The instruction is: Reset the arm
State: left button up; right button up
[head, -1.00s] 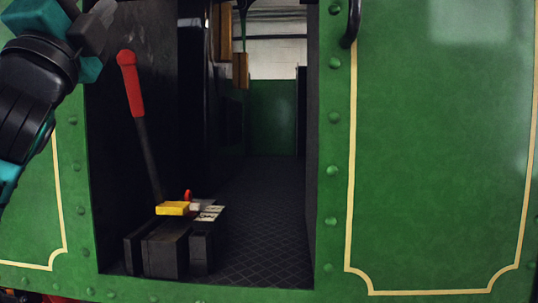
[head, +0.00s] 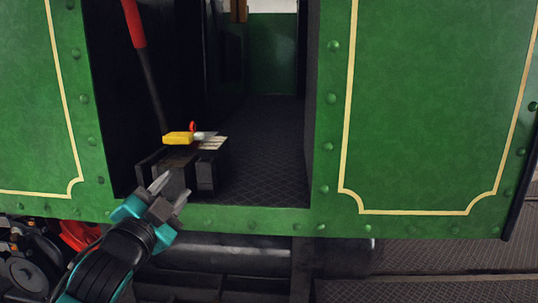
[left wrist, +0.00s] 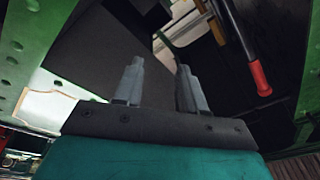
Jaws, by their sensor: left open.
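My left gripper (head: 168,190) is open and empty, at the lower edge of the tram's doorway, just in front of a dark block on the cab floor. In the left wrist view its two grey fingers (left wrist: 158,80) stand apart with nothing between them. My left arm comes up from the bottom left of the head view. My right gripper is not in view.
A lever with a red handle (head: 134,24) rises inside the doorway; its red grip also shows in the left wrist view (left wrist: 260,78). A yellow piece (head: 178,138) sits by its foot. Green riveted panels (head: 430,110) flank the opening.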

pick_arm(q)
jog(key=s+d+f+n+g, duration=0.1)
jog(key=s+f+n+g, duration=0.15)
jog(key=f, duration=0.65)
jog(key=s+d+f+n+g, duration=0.15)
jog(key=s+f, duration=0.25)
jog(key=f, duration=0.5)
jog(key=s+f+n+g, duration=0.4)
jog(key=s+f+n, duration=0.1)
jog(key=s+f, duration=1.05)
notch_tip(320, 180, up, 8)
jog(key=s+a+y+p, duration=0.1)
jog(key=s+a+p, duration=0.1)
jog(key=p, duration=1.2)
jog(key=shift+s+a+r+g, duration=0.2)
jog(key=shift+s+g, duration=0.1)
jog(key=shift+g, duration=0.1)
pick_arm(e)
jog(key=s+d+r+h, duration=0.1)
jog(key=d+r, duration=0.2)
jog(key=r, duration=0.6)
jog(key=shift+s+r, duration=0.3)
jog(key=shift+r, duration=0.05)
